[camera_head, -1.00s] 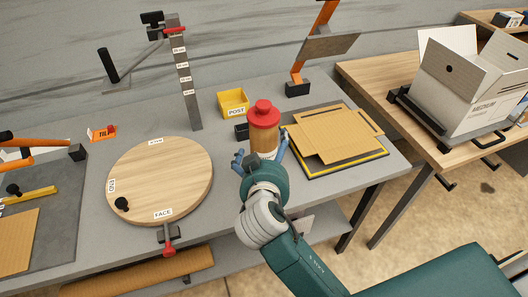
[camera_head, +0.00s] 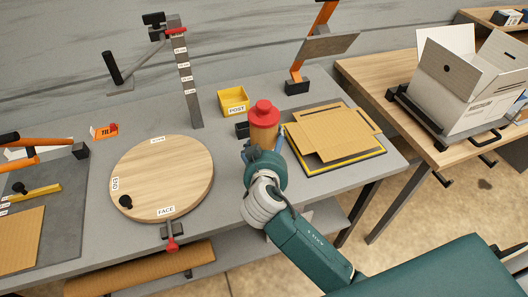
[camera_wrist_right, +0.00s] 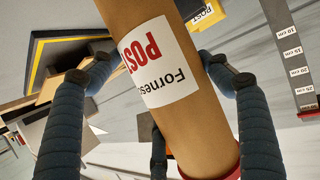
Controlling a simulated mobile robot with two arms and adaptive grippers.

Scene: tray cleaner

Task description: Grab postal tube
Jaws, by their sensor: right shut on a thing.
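The postal tube (camera_head: 264,132) is a brown cardboard cylinder with a red cap, standing roughly upright near the middle of the grey workbench in the head view. In the right wrist view the tube (camera_wrist_right: 205,110) fills the middle, its white label showing red POST lettering. I cannot tell whether the tube's base touches the bench. My left gripper is not in view.
A round wooden board (camera_head: 165,178) lies left of the tube. A yellow POST bin (camera_head: 233,102) and a ruler post (camera_head: 188,95) stand behind. Flat cardboard (camera_head: 335,130) lies close on the right. An open white box (camera_head: 466,85) stands on the wooden table beyond.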

